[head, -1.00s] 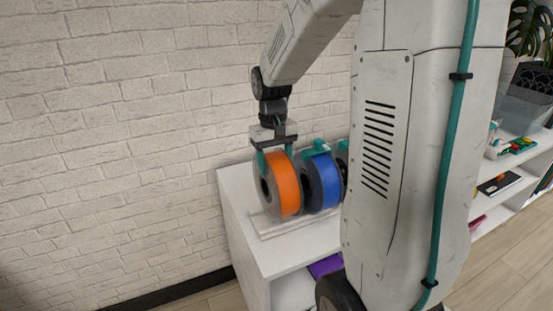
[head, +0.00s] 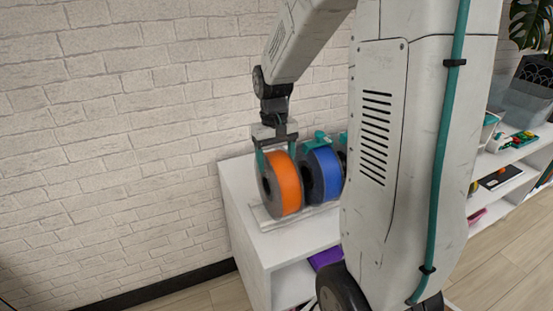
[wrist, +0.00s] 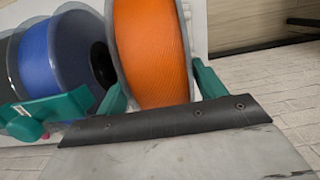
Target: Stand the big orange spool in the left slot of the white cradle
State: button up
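The big orange spool (head: 287,187) is upright at the left end of the white cradle (head: 266,222). My gripper (head: 277,156) reaches down from above with its teal fingers on either side of the spool's upper rim, shut on it. In the wrist view the orange spool (wrist: 152,50) fills the gap between the fingers (wrist: 160,92). The spool's lower edge is at the cradle; whether it rests fully in the left slot is not clear.
A blue spool (head: 325,175) with a teal piece (head: 319,140) on top stands close on the right, with a dark spool partly hidden behind my arm. The cradle is on a white shelf unit (head: 242,222) by the brick wall (head: 120,130).

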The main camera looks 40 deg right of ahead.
jog(key=shift+o, duration=0.8)
jog(key=r, duration=0.7)
jog(key=shift+w+d+r, duration=0.1)
jog(key=shift+w+r, duration=0.2)
jog(key=shift+r, duration=0.1)
jog(key=s, duration=0.1)
jog(key=s+a, duration=0.1)
jog(key=s+f, duration=0.1)
jog(key=shift+a+g, duration=0.25)
jog(key=shift+g, duration=0.05)
jog(key=s+a+r+n+t, duration=0.1)
jog(key=s+a+r, duration=0.1)
jog(key=s+a, duration=0.4)
jog(key=s+a+r+n+t, duration=0.2)
jog(key=s+a, duration=0.5)
jog(key=s, duration=0.5)
jog(key=shift+a+r, duration=0.2)
jog(key=shift+r, duration=0.15)
jog(key=shift+d, duration=0.15)
